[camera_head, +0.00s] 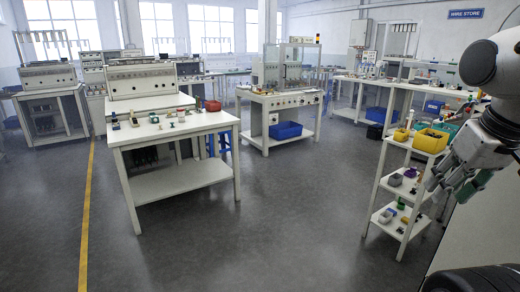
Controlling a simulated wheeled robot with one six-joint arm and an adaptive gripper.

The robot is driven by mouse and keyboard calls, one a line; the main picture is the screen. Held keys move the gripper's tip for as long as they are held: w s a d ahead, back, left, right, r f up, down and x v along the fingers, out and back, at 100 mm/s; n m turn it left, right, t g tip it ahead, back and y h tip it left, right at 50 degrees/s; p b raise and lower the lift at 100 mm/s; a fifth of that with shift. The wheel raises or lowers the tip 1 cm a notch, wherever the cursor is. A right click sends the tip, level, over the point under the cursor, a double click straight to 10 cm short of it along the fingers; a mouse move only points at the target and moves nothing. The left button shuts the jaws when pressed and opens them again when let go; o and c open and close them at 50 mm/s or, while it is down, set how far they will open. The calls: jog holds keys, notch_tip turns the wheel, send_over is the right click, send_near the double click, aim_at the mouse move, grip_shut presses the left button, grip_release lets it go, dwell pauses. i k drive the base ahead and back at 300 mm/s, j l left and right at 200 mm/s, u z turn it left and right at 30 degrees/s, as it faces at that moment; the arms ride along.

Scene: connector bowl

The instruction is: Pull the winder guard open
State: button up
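A bench machine with a clear, framed guard (291,64) stands in the middle distance, right of centre. It looks like the winder, but the view is too small to tell how far the guard is open or where its handle is. A row of knobs or buttons runs along the front of its bench (285,101). My gripper (436,188) is at the right edge, pointing down and left in front of a small shelf rack. It is far from the guard, with open floor between. Its fingers are small and overlap the rack, so their opening is unclear.
A white table (170,128) with small parts stands left of centre. The shelf rack (388,184) is close by my arm, with a yellow bin (430,142) on top. A blue bin (285,130) sits under the guard's bench. The grey floor (290,215) between is clear.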

aim_at(284, 50)
jog(key=i, duration=3)
jog(key=i+l, duration=0.1)
jog(key=i, duration=2.85)
jog(key=j+u, duration=0.05)
jog(key=j, duration=0.05)
